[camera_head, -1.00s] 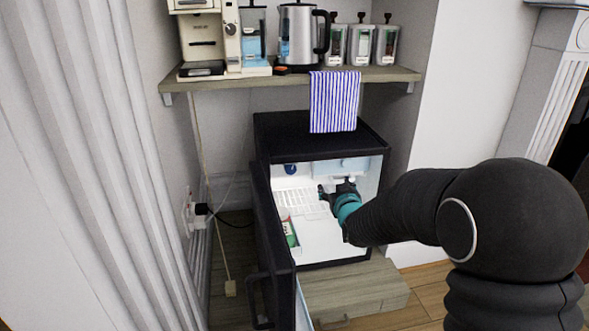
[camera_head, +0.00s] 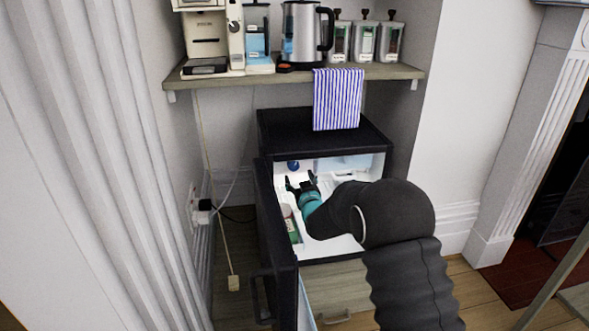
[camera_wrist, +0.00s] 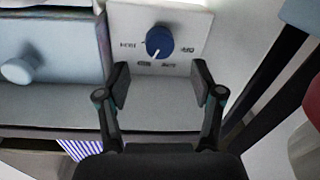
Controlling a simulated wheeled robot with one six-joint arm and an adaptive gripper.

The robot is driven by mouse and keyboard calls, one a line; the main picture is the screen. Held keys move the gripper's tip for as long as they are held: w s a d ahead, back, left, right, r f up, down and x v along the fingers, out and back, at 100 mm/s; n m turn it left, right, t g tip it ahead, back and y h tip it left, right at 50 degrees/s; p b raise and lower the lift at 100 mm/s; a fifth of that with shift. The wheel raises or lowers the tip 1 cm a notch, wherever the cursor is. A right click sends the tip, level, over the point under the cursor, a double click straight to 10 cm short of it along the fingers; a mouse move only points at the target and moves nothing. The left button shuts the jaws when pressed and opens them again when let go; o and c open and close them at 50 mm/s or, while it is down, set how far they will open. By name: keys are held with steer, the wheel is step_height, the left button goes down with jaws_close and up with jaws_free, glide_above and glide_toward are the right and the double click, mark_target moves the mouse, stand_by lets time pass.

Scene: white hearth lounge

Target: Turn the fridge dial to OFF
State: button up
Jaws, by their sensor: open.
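The blue fridge dial (camera_head: 293,165) sits at the top left inside the open fridge (camera_head: 320,125). In the wrist view the round blue dial (camera_wrist: 159,42) is on a white plate with small dark labels around it, too blurred to read surely. A white pointer mark shows on its lower left edge in that picture. My gripper (camera_head: 302,182) is inside the fridge, just below the dial in the head view. In the wrist view my gripper (camera_wrist: 161,82) has its fingers spread apart and empty, with the dial centred beyond the gap, not between the pads.
The fridge door (camera_head: 277,225) stands open on the left, close to my arm. A pale blue panel with a round knob (camera_wrist: 20,70) is beside the dial plate. A green item (camera_head: 290,224) is in the door side. A striped towel (camera_head: 338,98) hangs from the shelf above.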

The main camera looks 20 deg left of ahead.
mark_target(294, 167)
steer(key=shift+x, duration=3.35)
steer(key=c, duration=1.2)
